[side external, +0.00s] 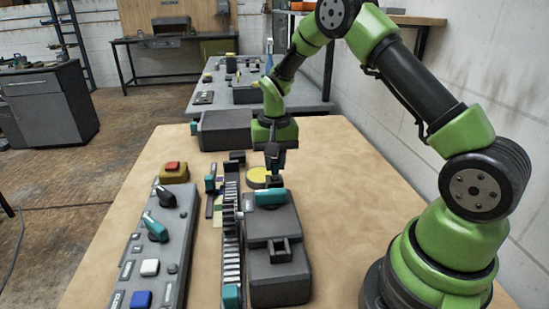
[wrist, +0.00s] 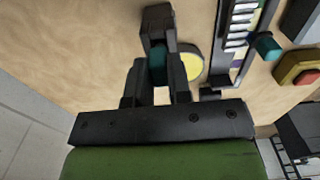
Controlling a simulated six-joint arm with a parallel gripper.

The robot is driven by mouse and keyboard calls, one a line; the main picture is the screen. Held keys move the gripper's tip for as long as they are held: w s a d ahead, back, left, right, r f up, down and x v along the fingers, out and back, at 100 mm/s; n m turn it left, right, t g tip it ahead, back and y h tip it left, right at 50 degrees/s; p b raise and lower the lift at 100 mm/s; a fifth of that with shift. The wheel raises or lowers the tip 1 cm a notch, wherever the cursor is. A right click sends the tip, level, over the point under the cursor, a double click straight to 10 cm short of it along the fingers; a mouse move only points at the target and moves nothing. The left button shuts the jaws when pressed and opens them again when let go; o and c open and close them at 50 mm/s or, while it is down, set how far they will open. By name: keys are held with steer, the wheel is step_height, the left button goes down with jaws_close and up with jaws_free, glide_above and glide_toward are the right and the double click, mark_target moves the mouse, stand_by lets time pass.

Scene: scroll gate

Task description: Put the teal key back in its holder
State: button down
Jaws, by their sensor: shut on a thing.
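My gripper (wrist: 157,70) is shut on the teal key (wrist: 158,60), whose teal part shows between the dark fingers in the wrist view. A dark block (wrist: 156,22) shows just past it; I cannot tell whether it belongs to the key. In the side view my gripper (side external: 275,178) points down at the far end of a large grey box (side external: 275,270). A teal piece (side external: 272,197) shows right below the fingertips; whether it is the held key is unclear. A dark raised socket (side external: 280,247) is on the box top. I cannot tell which part is the holder.
The slatted gate (side external: 231,235) runs along the box's left side. A yellow disc (side external: 256,175) lies behind the box. Bare table shows right of the box.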

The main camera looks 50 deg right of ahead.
steer(key=shift+f, duration=0.9)
steer(key=shift+c, duration=2.4)
jaws_free()
steer(key=shift+r, duration=3.55)
